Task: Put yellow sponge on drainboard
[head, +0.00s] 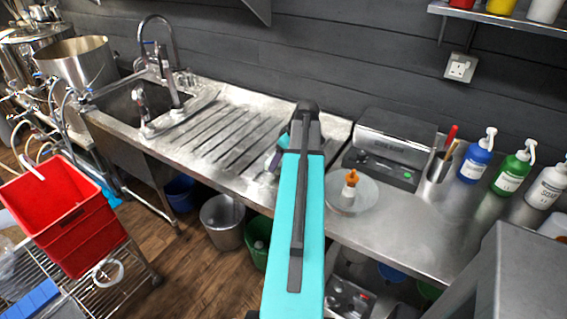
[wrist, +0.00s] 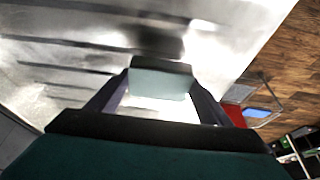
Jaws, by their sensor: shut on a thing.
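The metal drainboard (head: 205,135) with long dark grooves lies right of the sink in the head view. It fills the upper left of the wrist view (wrist: 85,35). My gripper (head: 272,160) is over the drainboard's right end, mostly hidden behind my arm in the head view. In the wrist view, my gripper (wrist: 158,88) is shut on a small pale grey-green block, which I take for the sponge (wrist: 160,78). No yellow face of it shows. A dark shadow lies on the metal just beyond it; I cannot tell whether the block touches the surface.
The sink (head: 125,108) and tap (head: 165,60) are at left. Right of my arm are a scale (head: 390,150), a small orange-topped bottle (head: 350,183) on a round plate, a utensil cup (head: 437,168) and pump bottles (head: 476,160). The drainboard's grooved middle is clear.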

